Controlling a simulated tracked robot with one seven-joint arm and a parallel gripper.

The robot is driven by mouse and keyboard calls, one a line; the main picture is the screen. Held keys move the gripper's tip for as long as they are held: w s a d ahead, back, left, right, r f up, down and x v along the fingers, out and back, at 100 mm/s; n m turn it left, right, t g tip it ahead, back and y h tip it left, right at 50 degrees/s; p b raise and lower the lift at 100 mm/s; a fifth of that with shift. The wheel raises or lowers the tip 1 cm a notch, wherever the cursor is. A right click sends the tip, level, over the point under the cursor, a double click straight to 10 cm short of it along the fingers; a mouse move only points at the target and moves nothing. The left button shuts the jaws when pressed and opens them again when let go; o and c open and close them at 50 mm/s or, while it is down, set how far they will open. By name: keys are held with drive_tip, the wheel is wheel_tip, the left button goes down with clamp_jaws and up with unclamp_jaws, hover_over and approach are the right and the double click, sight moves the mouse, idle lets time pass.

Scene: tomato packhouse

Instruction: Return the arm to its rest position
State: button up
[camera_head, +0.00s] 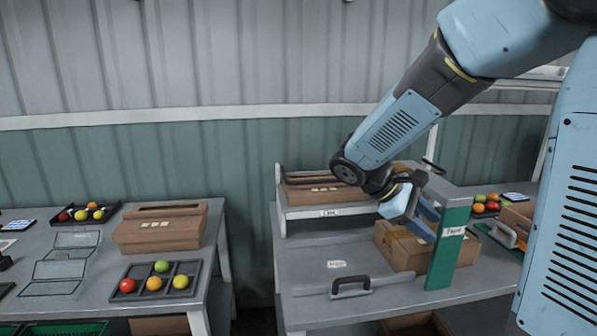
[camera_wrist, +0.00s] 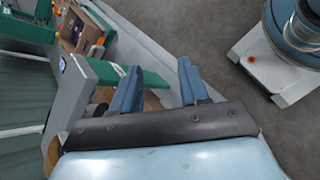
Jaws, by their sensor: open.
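My arm reaches in from the upper right of the head view and bends down over the right-hand table. My gripper (camera_head: 424,222) is at its end, in front of a cardboard box and close to the green end panel of the shelf. In the wrist view my gripper (camera_wrist: 160,88) shows two blue fingers spread apart with nothing between them. I cannot tell from the head view whether it touches the green panel (camera_head: 449,245).
A black handle (camera_head: 352,286) is at the table's front. The left table holds a tray (camera_head: 131,292) of tomatoes and a box (camera_head: 160,228).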

drive_tip(key=s+a+r+m+t+y, duration=0.1)
drive_tip(key=s+r+m+t+y, duration=0.2)
drive_tip(key=s+m+y, duration=0.1)
drive_tip(key=s+a+r+m+t+y, duration=0.2)
drive_tip(key=s+r+m+t+y, duration=0.1)
drive_tip(key=s, duration=0.5)
drive_tip(key=shift+s+a+m+t+y, duration=0.2)
drive_tip(key=shift+s+m+t+y, duration=0.3)
drive_tip(key=shift+m+y, duration=0.9)
drive_tip(key=shift+w+r, duration=0.1)
drive_tip(key=shift+w, duration=0.05)
idle(0.6)
